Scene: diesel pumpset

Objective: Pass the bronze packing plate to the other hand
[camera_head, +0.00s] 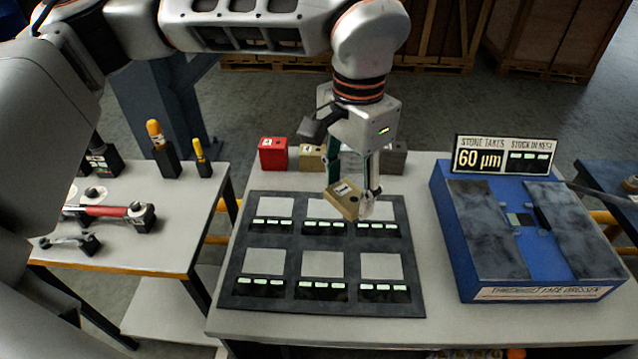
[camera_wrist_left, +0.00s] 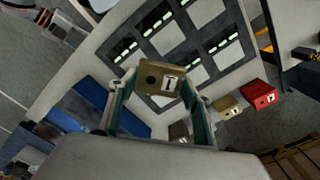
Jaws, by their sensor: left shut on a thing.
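My left gripper (camera_head: 353,196) is shut on the bronze packing plate (camera_head: 342,201), a small tan block with a dark hole and a white label. It holds the plate tilted, above the back right of the dark tray (camera_head: 276,230). In the left wrist view the plate (camera_wrist_left: 152,76) sits between the fingertips of my left gripper (camera_wrist_left: 160,90). My right gripper is not in the head view. A small white and dark part at the top left of the left wrist view may be it, but its jaws cannot be made out.
Behind the tray stand a red block (camera_head: 272,153), another bronze block (camera_head: 311,158) and a grey block (camera_head: 393,158). A blue face dresser (camera_head: 466,284) with a sign (camera_head: 505,155) fills the bench's right side. A side table (camera_head: 160,240) with tools stands left.

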